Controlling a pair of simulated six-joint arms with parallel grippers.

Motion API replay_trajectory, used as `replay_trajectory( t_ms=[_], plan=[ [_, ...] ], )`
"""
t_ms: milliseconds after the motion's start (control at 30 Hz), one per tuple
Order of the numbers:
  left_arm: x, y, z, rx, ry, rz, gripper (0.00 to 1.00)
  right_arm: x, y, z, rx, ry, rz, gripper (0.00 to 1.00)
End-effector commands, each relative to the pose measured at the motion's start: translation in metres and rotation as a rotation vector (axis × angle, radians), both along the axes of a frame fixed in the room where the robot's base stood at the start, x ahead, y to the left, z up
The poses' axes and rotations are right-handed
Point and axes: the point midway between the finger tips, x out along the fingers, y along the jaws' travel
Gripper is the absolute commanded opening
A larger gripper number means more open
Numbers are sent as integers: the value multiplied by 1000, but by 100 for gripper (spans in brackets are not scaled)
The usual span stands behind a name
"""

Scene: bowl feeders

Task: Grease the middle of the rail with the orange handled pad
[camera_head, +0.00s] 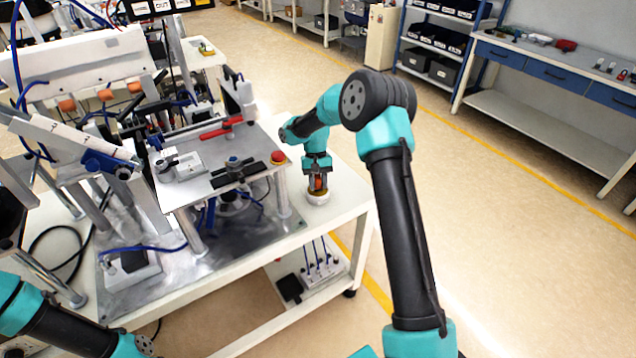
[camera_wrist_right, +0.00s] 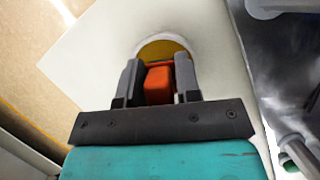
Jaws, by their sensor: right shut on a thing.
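My right gripper (camera_head: 318,182) is shut on the orange handle (camera_wrist_right: 158,82) of the pad. It points down over a round white dish (camera_head: 318,198) near the right end of the white table. The wrist view shows the handle between both fingers, with a yellow round surface (camera_wrist_right: 165,48) just beyond it. The pad's underside is hidden, so I cannot tell whether it touches the dish. I cannot tell for sure which part of the machine at the left is the rail. My left gripper is out of view.
A metal platform (camera_head: 203,190) with a red lever (camera_head: 222,130), clamps and a red button (camera_head: 278,157) stands on posts left of my right gripper. Blue cables and a slanted beam (camera_head: 68,140) lie further left. The white table's right corner (camera_head: 350,190) is clear.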

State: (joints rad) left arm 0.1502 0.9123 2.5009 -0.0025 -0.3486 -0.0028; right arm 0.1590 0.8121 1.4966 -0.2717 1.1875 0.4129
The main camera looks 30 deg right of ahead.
Motion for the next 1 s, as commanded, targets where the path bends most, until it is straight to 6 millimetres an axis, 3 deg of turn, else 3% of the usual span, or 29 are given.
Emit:
replay_trajectory(
  t_ms=[1000],
  plan=[
    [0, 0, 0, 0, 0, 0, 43, 0, 0, -6, 0, 0, 0, 12]
  ],
)
